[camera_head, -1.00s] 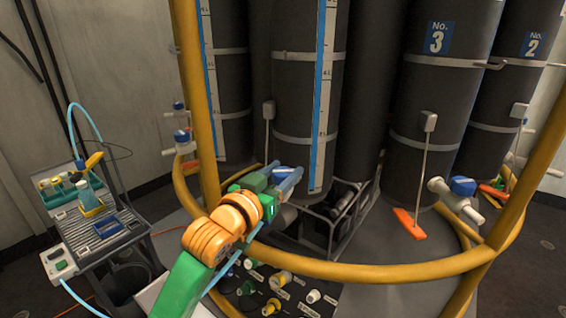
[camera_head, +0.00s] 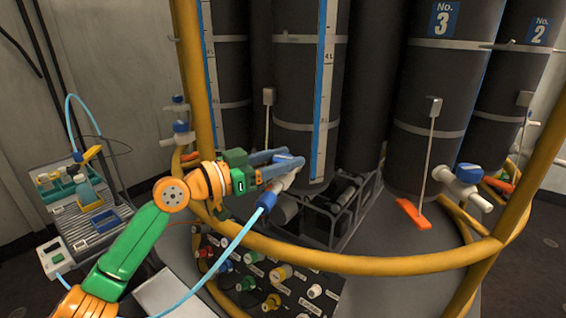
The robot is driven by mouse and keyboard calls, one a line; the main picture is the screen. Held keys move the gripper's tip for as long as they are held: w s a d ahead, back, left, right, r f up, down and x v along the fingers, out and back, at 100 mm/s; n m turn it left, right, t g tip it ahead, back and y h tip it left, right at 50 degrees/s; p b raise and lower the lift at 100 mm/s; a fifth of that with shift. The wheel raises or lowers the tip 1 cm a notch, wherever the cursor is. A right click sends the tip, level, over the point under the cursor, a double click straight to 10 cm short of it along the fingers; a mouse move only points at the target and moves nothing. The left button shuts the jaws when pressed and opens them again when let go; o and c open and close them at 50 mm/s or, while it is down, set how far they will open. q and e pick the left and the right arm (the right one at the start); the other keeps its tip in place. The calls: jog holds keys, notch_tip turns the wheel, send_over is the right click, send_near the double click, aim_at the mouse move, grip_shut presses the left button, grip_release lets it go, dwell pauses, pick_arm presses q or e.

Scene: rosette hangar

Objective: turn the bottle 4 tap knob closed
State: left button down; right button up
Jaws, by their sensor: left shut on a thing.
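The front middle dark bottle (camera_head: 293,98) has a measuring strip; no number shows on it, so I cannot read which bottle it is. A pale tap (camera_head: 284,183) shows low in front of it. My left gripper (camera_head: 290,161) reaches in from the left at this tap, its blue-grey fingers shut on the tap knob. The fingers mostly hide the knob, so its angle is unclear. A light blue hose (camera_head: 237,240) has its blue end just below the gripper. My right gripper is out of view.
A yellow ring rail (camera_head: 370,262) runs in front of the bottles, with yellow uprights. Bottle 3 (camera_head: 425,120) has a tap with a blue knob (camera_head: 468,173). A panel of coloured connectors (camera_head: 282,272) lies below. A bench with tools (camera_head: 88,220) stands at left.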

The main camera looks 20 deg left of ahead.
aim_at(274, 162)
pick_arm(q)
jog(key=shift+c, duration=1.3)
grip_release()
jog(key=shift+s+a+f, duration=0.1)
jog(key=shift+s+f, duration=0.05)
jog(key=b+v, duration=0.3)
jog(key=v, duration=0.3)
jog(key=shift+s+a, duration=0.2)
jog(key=shift+s, duration=0.15)
